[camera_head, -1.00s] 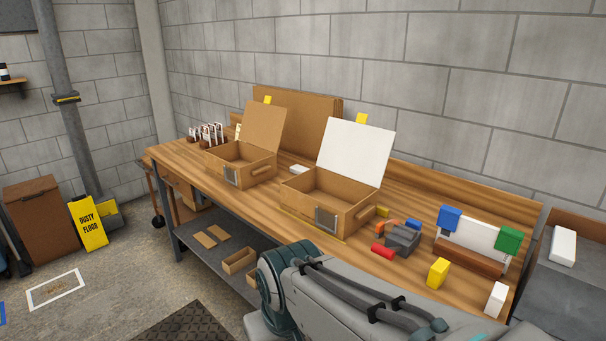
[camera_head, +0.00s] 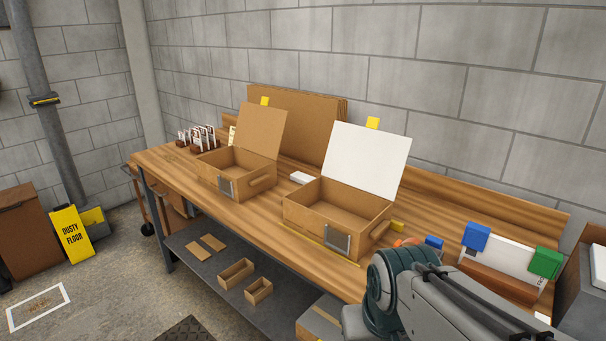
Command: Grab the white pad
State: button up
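Several white things could be the white pad, and I cannot tell which it is. A small flat white block (camera_head: 302,178) lies on the wooden workbench (camera_head: 300,238) between two open cardboard boxes. My arm crosses the lower right of the picture. My gripper is not in view.
The nearer open box (camera_head: 325,228) and farther open box (camera_head: 237,185) stand on the bench. Brown boards (camera_head: 297,118) lean at the wall. A shelf below holds small trays (camera_head: 236,272). My arm hides part of the bench's right side.

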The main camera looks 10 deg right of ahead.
aim_at(298, 177)
jog(key=i, duration=0.7)
jog(key=u, duration=1.75)
jog(key=i, duration=2.25)
jog(key=z, duration=2.8)
jog(key=i, duration=0.4)
jog(key=z, duration=0.15)
